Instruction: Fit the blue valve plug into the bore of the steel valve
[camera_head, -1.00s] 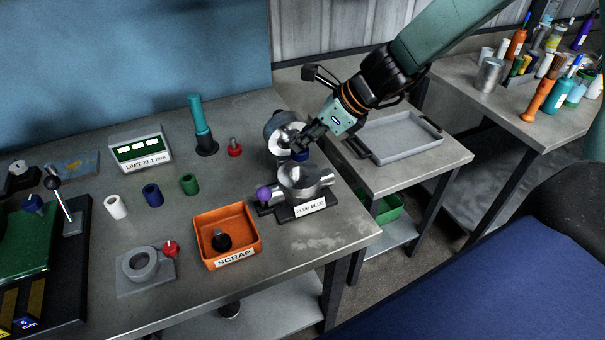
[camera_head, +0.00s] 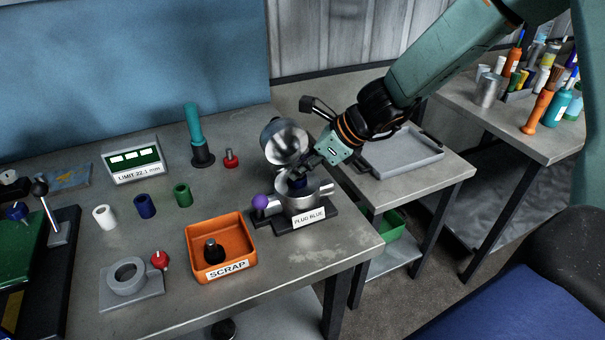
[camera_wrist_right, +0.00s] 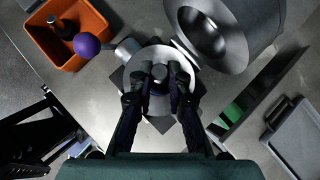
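The steel valve (camera_head: 316,192) stands on a dark base with a "PLUG BLUE" label (camera_head: 308,217), at the right end of the bench. A purple ball (camera_head: 260,202) tips its handle. My right gripper (camera_head: 299,172) is just above the valve, shut on the blue valve plug (camera_head: 297,183). The plug is at the mouth of the bore; how far inside it is, I cannot tell. In the right wrist view the fingers (camera_wrist_right: 160,76) sit either side of a grey stem, over the valve body (camera_wrist_right: 132,62). My left gripper is not in view.
White, blue and green sleeves (camera_head: 145,206) stand farther left. A grey tray (camera_head: 405,165) lies on the side table.

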